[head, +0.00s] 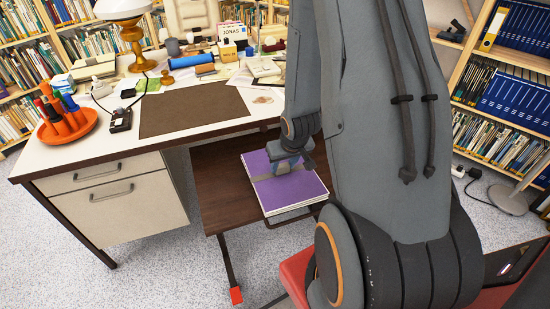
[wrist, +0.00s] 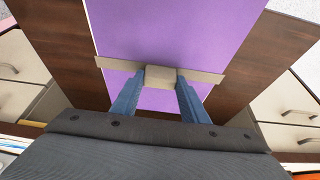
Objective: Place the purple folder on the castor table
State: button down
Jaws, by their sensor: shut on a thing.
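The purple folder (head: 272,190) has a grey-beige band around it with a raised block. It lies flat on, or just over, the brown top of the castor table (head: 216,177); I cannot tell if it touches. In the wrist view the purple folder (wrist: 170,35) fills the middle, with the dark wood of the castor table (wrist: 65,50) on both sides. My gripper (head: 288,166) is above the folder. In the wrist view my gripper (wrist: 160,80) has its blue fingers shut on the block of the band.
A white desk (head: 105,145) with a brown mat (head: 192,108), a lamp (head: 130,25) and an orange tray of pens (head: 68,128) stands to the left and behind. Its drawer unit (head: 118,195) is left of the castor table. Bookshelves line the room.

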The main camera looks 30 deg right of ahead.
jog(key=w, duration=0.4)
jog(key=w+d+p, duration=0.1)
jog(key=w, duration=0.1)
jog(key=shift+w+r, duration=0.1)
jog(key=shift+w, duration=0.25)
jog(key=shift+w+d, duration=0.1)
jog(key=shift+w, duration=0.3)
jog(key=shift+f, duration=1.8)
jog(key=shift+f, duration=0.15)
jog(key=c, duration=1)
grip_release()
jog(key=shift+c, duration=0.2)
